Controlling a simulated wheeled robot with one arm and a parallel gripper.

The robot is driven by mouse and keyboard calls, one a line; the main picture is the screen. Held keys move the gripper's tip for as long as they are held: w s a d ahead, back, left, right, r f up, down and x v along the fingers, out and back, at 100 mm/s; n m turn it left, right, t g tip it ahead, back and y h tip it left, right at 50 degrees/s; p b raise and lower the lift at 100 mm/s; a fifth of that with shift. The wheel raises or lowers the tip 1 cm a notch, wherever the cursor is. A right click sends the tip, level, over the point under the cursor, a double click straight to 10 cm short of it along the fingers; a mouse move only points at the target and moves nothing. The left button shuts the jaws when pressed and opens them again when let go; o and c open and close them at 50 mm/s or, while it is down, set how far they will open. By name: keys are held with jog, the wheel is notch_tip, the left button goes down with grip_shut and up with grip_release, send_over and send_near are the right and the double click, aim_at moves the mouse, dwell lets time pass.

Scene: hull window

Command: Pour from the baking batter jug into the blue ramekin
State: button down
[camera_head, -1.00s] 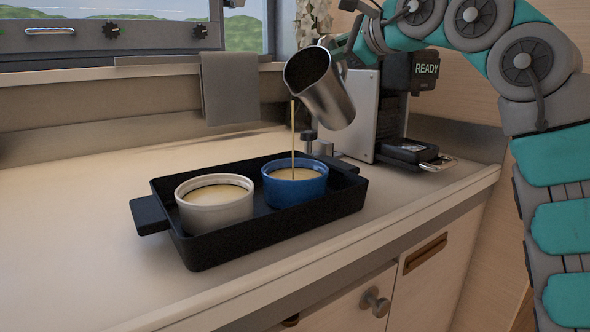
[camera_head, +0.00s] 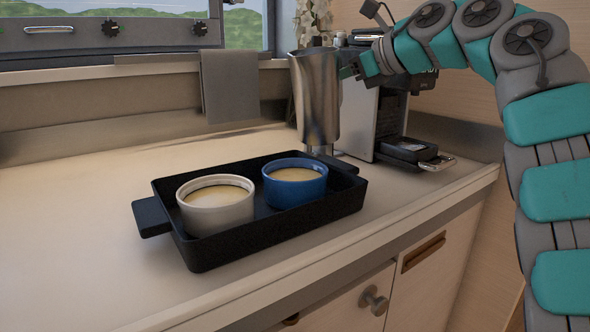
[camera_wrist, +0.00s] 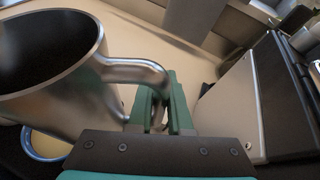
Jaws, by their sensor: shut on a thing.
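The metal jug (camera_head: 317,98) is upright in the head view, above and behind the black tray's far right part. The blue ramekin (camera_head: 295,184) sits in the tray with pale batter in it. My gripper (camera_head: 350,70) is shut on the jug's handle, to the right of the jug. In the wrist view the gripper's green fingers (camera_wrist: 158,105) close around the handle of the jug (camera_wrist: 75,88). The jug's inside is dark there, and its contents cannot be told. Part of the blue ramekin (camera_wrist: 42,146) shows below the jug.
The black tray (camera_head: 200,252) also holds a white ramekin (camera_head: 215,206) with pale batter, left of the blue one. A coffee machine (camera_head: 362,115) stands behind right. A grey towel (camera_head: 230,85) hangs at the back. The counter (camera_head: 80,230) is clear on the left.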

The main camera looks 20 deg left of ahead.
jog(key=shift+s+a+f+m+g+b, duration=0.15)
jog(key=shift+s+f+m+g, duration=0.15)
jog(key=shift+f, duration=0.25)
jog(key=shift+s+f+m+g+b, duration=0.2)
jog(key=shift+f+m, duration=0.1)
jog(key=shift+f, duration=0.25)
notch_tip(320, 180, up, 3)
jog(key=p, duration=0.2)
jog(key=shift+p, duration=0.35)
